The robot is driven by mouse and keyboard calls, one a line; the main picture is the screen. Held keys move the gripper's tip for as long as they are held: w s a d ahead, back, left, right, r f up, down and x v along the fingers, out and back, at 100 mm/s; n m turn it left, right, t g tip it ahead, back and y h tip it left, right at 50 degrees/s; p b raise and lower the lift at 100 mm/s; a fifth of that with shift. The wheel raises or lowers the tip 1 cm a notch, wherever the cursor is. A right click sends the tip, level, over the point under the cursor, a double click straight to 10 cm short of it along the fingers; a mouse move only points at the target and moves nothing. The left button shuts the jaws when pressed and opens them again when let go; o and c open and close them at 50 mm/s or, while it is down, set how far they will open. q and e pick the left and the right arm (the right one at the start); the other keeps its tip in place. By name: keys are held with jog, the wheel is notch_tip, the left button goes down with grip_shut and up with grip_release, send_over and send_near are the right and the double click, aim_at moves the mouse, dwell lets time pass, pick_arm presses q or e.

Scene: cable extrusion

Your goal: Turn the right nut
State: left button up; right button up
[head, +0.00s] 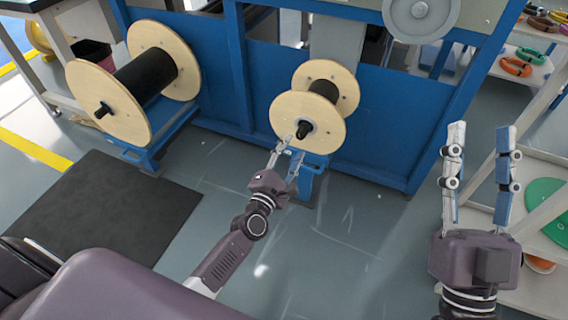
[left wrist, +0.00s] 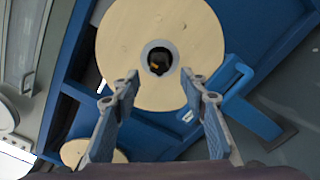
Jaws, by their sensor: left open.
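The right nut (head: 304,130) is a small black piece at the hub of the smaller wooden spool (head: 325,119), which carries black cable. In the left wrist view the nut (left wrist: 159,60) sits dark inside a grey ring at the middle of the round spool face (left wrist: 150,22). My left gripper (head: 289,150) is open just in front of and below the nut. In the left wrist view its two fingertips (left wrist: 159,80) stand apart on either side, slightly below the nut, with nothing between them. My right gripper (head: 480,140) is open and empty at the right, away from the spools.
A larger spool of black cable (head: 108,107) stands at the left on a blue stand. A blue machine frame (head: 238,70) runs behind both spools. A white shelf cart (head: 550,165) stands by my right gripper. A dark mat (head: 105,208) lies on the floor. The grey floor ahead is clear.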

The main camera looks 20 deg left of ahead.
pick_arm(q)
jog(key=s, duration=0.6)
jog(key=shift+s, duration=0.25)
jog(key=shift+a, duration=0.1)
